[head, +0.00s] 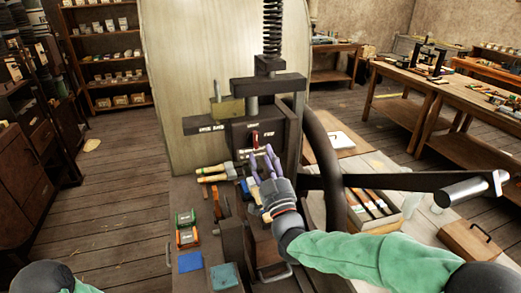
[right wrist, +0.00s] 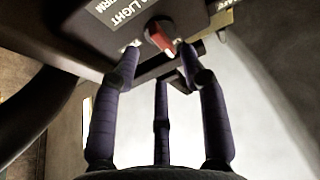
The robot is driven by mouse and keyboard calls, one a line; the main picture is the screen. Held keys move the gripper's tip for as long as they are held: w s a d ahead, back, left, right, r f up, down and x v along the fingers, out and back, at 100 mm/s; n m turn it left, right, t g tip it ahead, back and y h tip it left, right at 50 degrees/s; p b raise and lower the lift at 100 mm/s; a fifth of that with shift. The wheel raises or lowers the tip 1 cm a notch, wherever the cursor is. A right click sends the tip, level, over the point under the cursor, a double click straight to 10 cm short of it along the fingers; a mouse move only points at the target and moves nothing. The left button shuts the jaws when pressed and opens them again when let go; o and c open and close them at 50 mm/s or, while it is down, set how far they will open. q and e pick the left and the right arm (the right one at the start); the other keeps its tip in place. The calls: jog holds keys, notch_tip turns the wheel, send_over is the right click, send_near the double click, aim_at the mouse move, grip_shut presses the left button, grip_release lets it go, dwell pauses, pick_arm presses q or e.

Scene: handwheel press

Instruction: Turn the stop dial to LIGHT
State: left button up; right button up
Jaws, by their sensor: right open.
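The stop dial (head: 255,137), a red knob, sits on the dark front block of the press (head: 270,130). In the right wrist view the red knob (right wrist: 159,36) has a pale end at its lower right, and a plate reading LIGHT (right wrist: 125,14) is beside it at the left. My right gripper (head: 262,160) is open, with purple fingers just below the dial. In the right wrist view two fingertips of the gripper (right wrist: 159,55) are on either side of the knob; contact cannot be told. My left gripper is not in view.
The press handwheel (head: 325,165) and its crank handle (head: 468,188) stand right of the dial, close above my right forearm. Tools with pale handles (head: 215,172) and coloured blocks (head: 186,227) lie on the bench at the left. A tray of tools (head: 375,211) is at the right.

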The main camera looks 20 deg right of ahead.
jog(key=v, duration=0.7)
jog(key=shift+s+f, duration=0.2)
jog(key=shift+s, duration=0.1)
